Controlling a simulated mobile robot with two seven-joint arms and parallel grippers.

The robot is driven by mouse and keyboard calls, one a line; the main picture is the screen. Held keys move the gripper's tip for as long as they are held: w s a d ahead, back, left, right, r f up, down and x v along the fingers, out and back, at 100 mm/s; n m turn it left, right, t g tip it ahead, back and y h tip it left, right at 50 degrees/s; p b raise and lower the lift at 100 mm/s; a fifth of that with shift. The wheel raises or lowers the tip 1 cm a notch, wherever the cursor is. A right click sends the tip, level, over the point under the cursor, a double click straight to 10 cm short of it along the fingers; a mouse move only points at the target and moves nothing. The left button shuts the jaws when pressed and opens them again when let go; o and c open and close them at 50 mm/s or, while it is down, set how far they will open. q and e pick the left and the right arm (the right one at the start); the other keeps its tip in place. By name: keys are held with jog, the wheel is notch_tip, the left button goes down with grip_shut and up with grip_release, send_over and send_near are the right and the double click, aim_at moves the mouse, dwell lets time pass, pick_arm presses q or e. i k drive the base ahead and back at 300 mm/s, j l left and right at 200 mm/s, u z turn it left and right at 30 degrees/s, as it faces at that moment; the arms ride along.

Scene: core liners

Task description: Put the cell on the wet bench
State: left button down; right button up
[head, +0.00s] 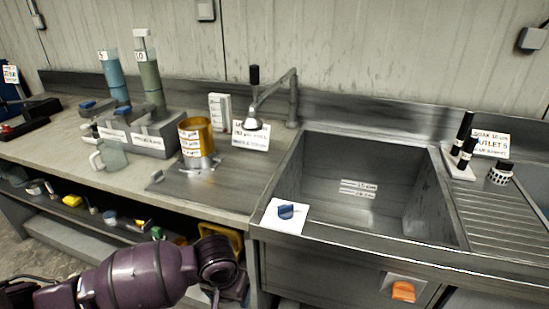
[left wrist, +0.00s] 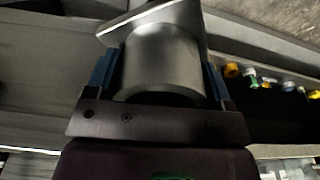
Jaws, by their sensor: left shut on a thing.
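My left gripper (left wrist: 160,68) shows in the left wrist view, its two blue-padded fingers shut on a smooth grey cylinder (left wrist: 162,50) with a wider flat flange at its far end. This looks like the cell, but I cannot read any label on it. In the head view my purple left arm comes in at the lower left, in front of the bench; its gripper and the held piece are hidden there. The wet bench (head: 345,238) is steel, with a deep sink (head: 350,180) and a ribbed drainboard (head: 500,215) at right. My right gripper is not in view.
Left of the sink stand a gold cylinder (head: 205,130) on a steel plate, a tap (head: 292,95), a glass jug (head: 110,155) and tall tubes (head: 150,80). A white card with a blue piece (head: 286,211) lies at the sink's front-left corner. Black bottles (head: 465,135) stand at right.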

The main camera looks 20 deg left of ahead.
aim_at(37, 142)
jog(key=j, duration=0.5)
jog(key=i+j+u, duration=0.1)
jog(key=j, duration=0.9)
jog(key=i+j+u, duration=0.1)
jog(key=j, duration=0.45)
jog(key=i+j, duration=0.1)
jog(key=j, duration=0.4)
jog(key=i+j+u, duration=0.1)
jog(key=j, duration=0.4)
jog(key=i+j, duration=0.1)
jog(key=j, duration=0.35)
jog(key=i+j+u, duration=0.1)
jog(key=j, duration=0.4)
